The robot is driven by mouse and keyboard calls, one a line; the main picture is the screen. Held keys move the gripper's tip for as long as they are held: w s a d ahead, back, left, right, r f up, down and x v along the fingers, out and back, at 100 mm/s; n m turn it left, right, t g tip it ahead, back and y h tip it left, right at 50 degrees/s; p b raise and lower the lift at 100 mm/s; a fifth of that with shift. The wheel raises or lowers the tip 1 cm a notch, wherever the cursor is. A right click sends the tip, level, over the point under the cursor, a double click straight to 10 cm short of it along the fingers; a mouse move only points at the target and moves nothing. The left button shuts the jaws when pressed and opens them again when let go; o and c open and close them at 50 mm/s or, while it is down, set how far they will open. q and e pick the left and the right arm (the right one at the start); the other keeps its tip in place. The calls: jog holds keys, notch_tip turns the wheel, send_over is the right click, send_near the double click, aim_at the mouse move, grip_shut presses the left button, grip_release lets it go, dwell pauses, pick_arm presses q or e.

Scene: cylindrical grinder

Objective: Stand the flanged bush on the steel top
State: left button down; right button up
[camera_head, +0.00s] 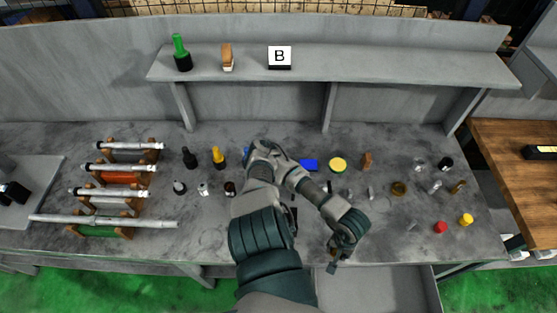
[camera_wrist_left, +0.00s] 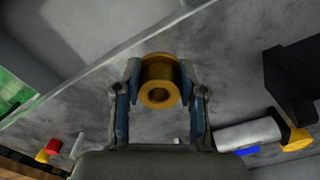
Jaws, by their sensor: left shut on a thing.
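The flanged bush (camera_wrist_left: 160,82) is brass-coloured with a round bore, and shows in the left wrist view between the two fingers. My left gripper (camera_wrist_left: 161,72) is shut on it from both sides, and the flange and bore face the wrist camera. In the head view my left gripper (camera_head: 338,255) hangs near the front edge of the grey steel top (camera_head: 385,230), and the bush is mostly hidden there. The steel top (camera_wrist_left: 235,50) lies behind the bush in the wrist view. I cannot tell whether the bush touches it. My right gripper is not in view.
A red cap (camera_head: 440,227) and a yellow one (camera_head: 466,219) stand to the right. A brass ring (camera_head: 398,188) and several small parts lie farther back. Racks with shafts (camera_head: 115,190) fill the left. An open drawer (camera_head: 395,290) lies below the front edge.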

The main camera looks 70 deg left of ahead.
pick_arm(q)
jog(key=shift+s+r+n, duration=0.3)
jog(key=shift+s+r, duration=0.1)
jog(key=shift+s, duration=0.45)
jog(key=shift+w+a+f, duration=0.15)
jog(key=shift+w+a, duration=0.05)
jog(key=shift+w, duration=0.05)
jog(key=shift+w+a+f+b, duration=0.1)
jog(key=shift+w+a+b, duration=0.2)
jog(key=shift+w+b, duration=0.25)
jog(key=shift+w+a+f+b, duration=0.1)
jog(key=shift+w+a+b, duration=0.25)
jog(key=shift+w, duration=0.25)
jog(key=w+a, duration=0.1)
jog(key=w, duration=0.3)
jog(key=w+a+p, duration=0.1)
jog(key=w+a, duration=0.1)
jog(key=w, duration=0.2)
jog(key=w+a+f+p, duration=0.1)
jog(key=w, duration=0.3)
jog(key=shift+a, duration=0.35)
notch_tip(320, 180, down, 3)
jog(key=shift+f+p, duration=0.2)
jog(key=shift+p, duration=0.15)
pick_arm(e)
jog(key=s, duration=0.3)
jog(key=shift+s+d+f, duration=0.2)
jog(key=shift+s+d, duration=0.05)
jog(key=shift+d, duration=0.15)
